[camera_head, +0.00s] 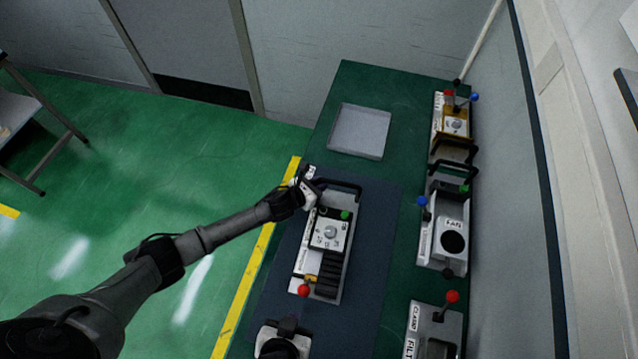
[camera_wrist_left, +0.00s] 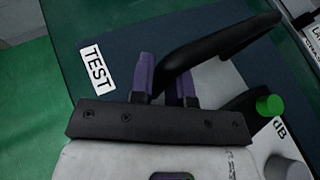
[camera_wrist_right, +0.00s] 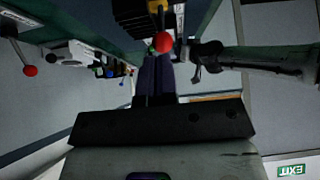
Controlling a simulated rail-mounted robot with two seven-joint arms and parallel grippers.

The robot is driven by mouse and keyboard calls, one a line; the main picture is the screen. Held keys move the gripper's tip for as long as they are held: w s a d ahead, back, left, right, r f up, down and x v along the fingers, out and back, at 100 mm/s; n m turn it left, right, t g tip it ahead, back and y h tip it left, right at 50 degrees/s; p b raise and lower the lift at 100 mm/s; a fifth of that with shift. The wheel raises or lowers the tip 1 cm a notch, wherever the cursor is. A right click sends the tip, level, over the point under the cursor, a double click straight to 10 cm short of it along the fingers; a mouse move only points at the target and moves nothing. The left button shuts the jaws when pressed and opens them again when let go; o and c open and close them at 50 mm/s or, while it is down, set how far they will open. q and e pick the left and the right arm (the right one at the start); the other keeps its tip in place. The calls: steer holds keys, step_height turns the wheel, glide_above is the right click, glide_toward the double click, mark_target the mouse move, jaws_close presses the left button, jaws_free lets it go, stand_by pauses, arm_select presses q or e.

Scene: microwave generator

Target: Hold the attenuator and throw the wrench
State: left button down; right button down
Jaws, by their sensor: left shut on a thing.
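The attenuator (camera_head: 330,235), a pale box with a dial and a green knob, lies on the dark blue mat. My left gripper (camera_head: 316,187) is at its far end, shut on its black handle (camera_head: 345,185). In the left wrist view, the handle (camera_wrist_left: 215,40) passes between the fingers (camera_wrist_left: 167,78). The wrench seems to be the lever with a red ball (camera_head: 303,290) at the attenuator's near end. My right gripper (camera_head: 289,322) is nearer than that ball, its fingers together and empty. In the right wrist view, the red ball (camera_wrist_right: 164,42) shows just beyond the fingertips (camera_wrist_right: 157,58); contact is unclear.
The mat (camera_head: 380,205) lies on a green table with a grey tray (camera_head: 360,130) at the back. Several devices line the right side, including a fan unit (camera_head: 445,235) and a filter unit (camera_head: 432,330). A wall bounds the right. Bare mat lies right of the attenuator.

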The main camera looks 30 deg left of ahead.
steer(key=d+x, duration=0.1)
steer(key=x, duration=0.5)
steer(key=shift+s+a+f, duration=0.2)
steer(key=shift+a+f, duration=0.2)
steer(key=shift+f, duration=0.1)
stand_by(1.3)
